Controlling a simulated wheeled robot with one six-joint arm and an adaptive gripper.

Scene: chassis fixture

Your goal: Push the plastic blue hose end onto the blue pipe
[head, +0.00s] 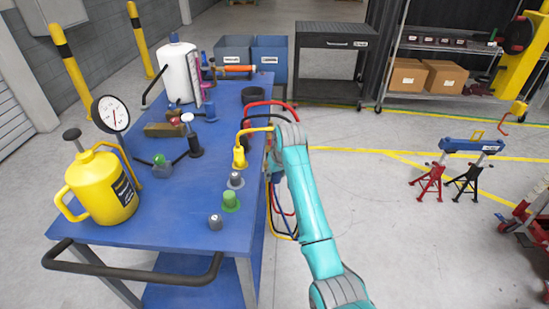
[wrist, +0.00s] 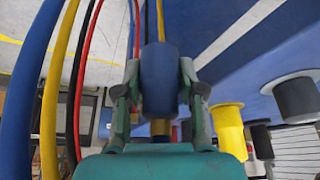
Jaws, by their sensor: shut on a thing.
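In the wrist view, my gripper (wrist: 160,88) is shut on the blue hose end (wrist: 159,75), which sits between its two fingers. A small yellow or brass part shows just below it. A thick blue hose (wrist: 28,85) curves down the left of that view. In the head view, my arm reaches to the right edge of the blue cart, and its wrist hides the fingers and the held hose end. I cannot make out the blue pipe clearly in either view, nor whether the hose end touches it.
The blue cart top (head: 150,215) carries a yellow hose end (head: 239,158), a grey fitting (head: 235,180), a green fitting (head: 231,201) and another grey fitting (head: 215,222). A yellow jug (head: 98,190) and a gauge (head: 111,114) stand left. Red, black and yellow hoses hang near my wrist.

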